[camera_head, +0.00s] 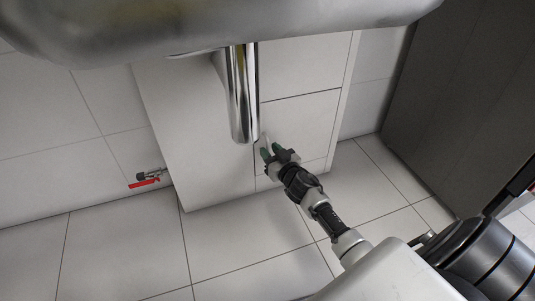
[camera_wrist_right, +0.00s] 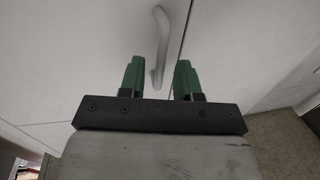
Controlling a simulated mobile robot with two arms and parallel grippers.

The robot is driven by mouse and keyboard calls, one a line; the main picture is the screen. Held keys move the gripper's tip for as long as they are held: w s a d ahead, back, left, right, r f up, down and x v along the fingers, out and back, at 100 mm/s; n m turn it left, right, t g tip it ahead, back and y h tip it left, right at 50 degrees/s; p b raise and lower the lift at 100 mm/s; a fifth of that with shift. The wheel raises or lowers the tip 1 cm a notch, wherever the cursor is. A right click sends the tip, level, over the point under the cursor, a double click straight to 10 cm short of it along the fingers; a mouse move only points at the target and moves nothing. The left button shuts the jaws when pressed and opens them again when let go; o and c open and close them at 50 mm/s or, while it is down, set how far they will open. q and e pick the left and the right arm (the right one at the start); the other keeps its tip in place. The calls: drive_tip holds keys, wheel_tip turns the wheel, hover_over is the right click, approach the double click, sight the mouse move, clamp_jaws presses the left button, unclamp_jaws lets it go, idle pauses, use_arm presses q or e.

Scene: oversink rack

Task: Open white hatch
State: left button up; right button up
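The white hatch (camera_head: 302,125) is a flat panel on the front of the white cabinet under the sink. In the right wrist view, its slim bar handle (camera_wrist_right: 161,45) stands out from the white surface (camera_wrist_right: 90,50), close to a seam. My right gripper (camera_head: 267,150) is at the hatch, low and beside the seam. Its green fingers (camera_wrist_right: 158,78) are open and apart, with the lower part of the handle showing between them. I cannot tell whether either finger touches it. The hatch looks shut. My left gripper is not in view.
A grey sink (camera_head: 200,25) overhangs the cabinet, and a chrome drain pipe (camera_head: 241,95) hangs just left of my right gripper. A red-handled valve (camera_head: 146,181) is on the left wall. A dark cabinet (camera_head: 465,100) stands at right. The tiled floor (camera_head: 240,235) in front is clear.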

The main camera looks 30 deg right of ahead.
drive_tip(key=shift+w, duration=0.95)
drive_tip(key=shift+c, duration=0.3)
clamp_jaws()
